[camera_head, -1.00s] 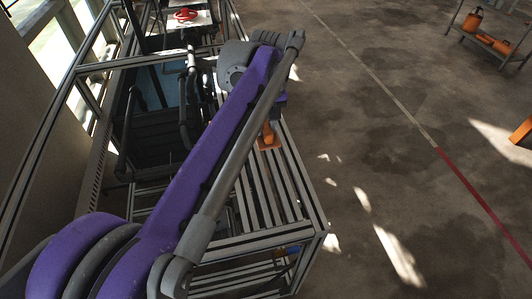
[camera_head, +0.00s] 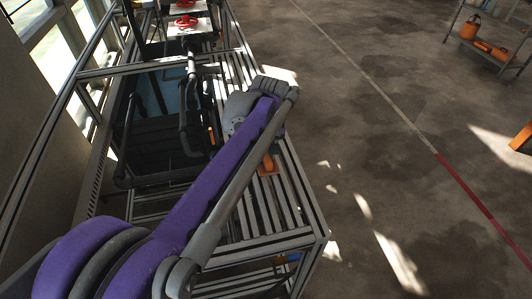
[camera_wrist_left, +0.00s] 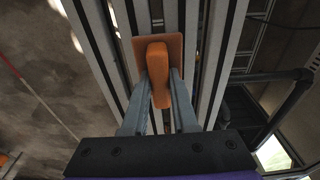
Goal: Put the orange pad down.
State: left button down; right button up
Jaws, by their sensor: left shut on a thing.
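The orange pad (camera_wrist_left: 174,42) is a flat square plate with a rounded orange handle on top. In the left wrist view the handle stands between the fingers of my left gripper (camera_wrist_left: 160,84), which is shut on it. In the head view the pad (camera_head: 268,168) shows partly from behind my purple arm, over the slatted bench top (camera_head: 297,216). The fingertips are hidden there. I cannot tell whether the plate touches the slats. My right gripper is not in view.
Bare slats lie around the pad, with the bench's right edge close by. A dark open bay with black tubes (camera_head: 187,110) lies left of the slats. Red items (camera_head: 186,21) stand on white plates at the back. A shelf (camera_head: 486,50) with orange items stands far right.

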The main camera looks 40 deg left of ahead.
aim_at(267, 157)
pick_arm(q)
jog(key=c, duration=0.7)
grip_release()
notch_tip(267, 157, up, 12)
jog(key=d+p, duration=0.1)
jog(key=shift+s+r, duration=0.15)
jog(key=shift+s, duration=0.3)
